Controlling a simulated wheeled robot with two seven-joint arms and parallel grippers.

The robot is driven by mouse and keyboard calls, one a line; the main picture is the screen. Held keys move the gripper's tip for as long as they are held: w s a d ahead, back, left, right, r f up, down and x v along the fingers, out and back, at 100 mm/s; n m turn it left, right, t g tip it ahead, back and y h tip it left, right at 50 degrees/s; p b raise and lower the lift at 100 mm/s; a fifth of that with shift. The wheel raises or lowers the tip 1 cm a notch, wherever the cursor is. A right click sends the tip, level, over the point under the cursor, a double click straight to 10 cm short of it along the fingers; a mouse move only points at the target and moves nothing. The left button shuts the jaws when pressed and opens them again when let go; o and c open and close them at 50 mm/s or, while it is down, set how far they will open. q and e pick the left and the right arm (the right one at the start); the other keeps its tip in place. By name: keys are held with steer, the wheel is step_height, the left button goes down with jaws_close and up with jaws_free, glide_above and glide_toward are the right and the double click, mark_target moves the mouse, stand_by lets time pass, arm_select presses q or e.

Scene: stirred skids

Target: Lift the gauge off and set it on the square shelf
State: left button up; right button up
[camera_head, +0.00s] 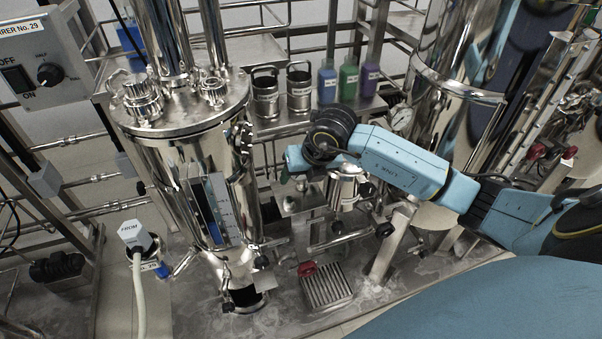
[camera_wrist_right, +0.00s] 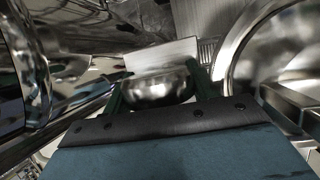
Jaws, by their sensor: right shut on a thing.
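My right gripper (camera_wrist_right: 156,90) points down, its two dark fingers shut on a rounded steel body (camera_wrist_right: 155,87), which I take to be the gauge; no dial face shows. My left gripper is out of view.
A tall steel vessel (camera_head: 175,160) with a sight glass stands left. A polished column (camera_head: 440,110) with a white dial (camera_head: 402,118) stands right. Bottles (camera_head: 348,80) and steel cups (camera_head: 265,95) sit behind. Pipes and a red-handled valve (camera_head: 306,268) lie below.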

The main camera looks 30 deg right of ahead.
steer(key=shift+f, duration=0.15)
steer(key=o, duration=1.1)
steer(key=shift+d, duration=0.25)
steer(key=p+v, duration=0.5)
steer(key=v, duration=0.2)
steer(key=shift+p, duration=0.35)
